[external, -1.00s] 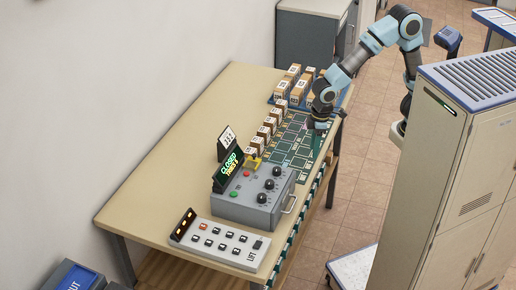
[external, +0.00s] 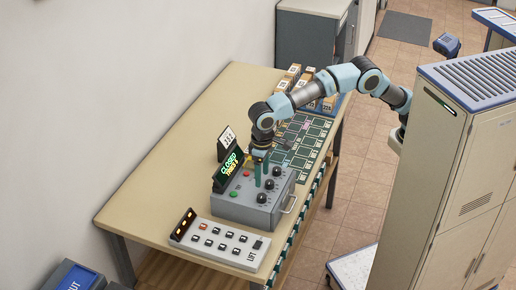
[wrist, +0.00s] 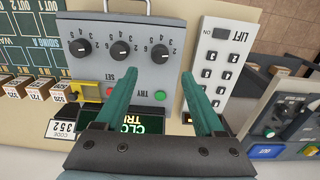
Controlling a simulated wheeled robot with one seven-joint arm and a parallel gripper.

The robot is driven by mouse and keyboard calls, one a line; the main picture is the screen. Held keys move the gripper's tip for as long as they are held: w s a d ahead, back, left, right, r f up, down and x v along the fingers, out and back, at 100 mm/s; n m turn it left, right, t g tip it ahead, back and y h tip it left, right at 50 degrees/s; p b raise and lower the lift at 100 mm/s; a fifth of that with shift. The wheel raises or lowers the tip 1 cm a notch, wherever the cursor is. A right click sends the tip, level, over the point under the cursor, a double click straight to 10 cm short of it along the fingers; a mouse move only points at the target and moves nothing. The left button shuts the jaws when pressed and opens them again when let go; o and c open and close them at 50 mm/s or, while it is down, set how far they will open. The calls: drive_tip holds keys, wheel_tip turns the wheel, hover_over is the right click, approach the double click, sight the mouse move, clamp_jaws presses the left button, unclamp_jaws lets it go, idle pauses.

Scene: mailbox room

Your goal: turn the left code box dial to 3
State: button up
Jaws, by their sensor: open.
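The grey code box (external: 240,208) sits on the bench with a row of three black dials, a red and a green button, and a handle. In the wrist view its lettering is upside down, so the left dial (wrist: 159,54) is at that picture's right end; it also shows nearest the camera in the external view (external: 261,198). The middle dial (wrist: 122,47) and right dial (wrist: 84,46) are beside it. Pointer settings are too small to tell. My gripper (wrist: 153,78) is open, green fingers pointing down over the box, apart from the left dial and holding nothing.
A lit sign reading CLOSED (external: 228,170) and a code card reading 352 (wrist: 66,128) stand behind the box. A lift panel (external: 220,245) lies beside it. Small boxes (wrist: 36,91) and a green grid mat (external: 306,132) are on the other side. The bench's wall side is clear.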

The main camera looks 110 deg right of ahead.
sight(262, 196)
wheel_tip(262, 196, down, 9)
drive_tip(key=shift+r+p, duration=0.15)
drive_tip(key=shift+p, duration=0.9)
drive_tip(key=shift+c, duration=0.3)
clamp_jaws()
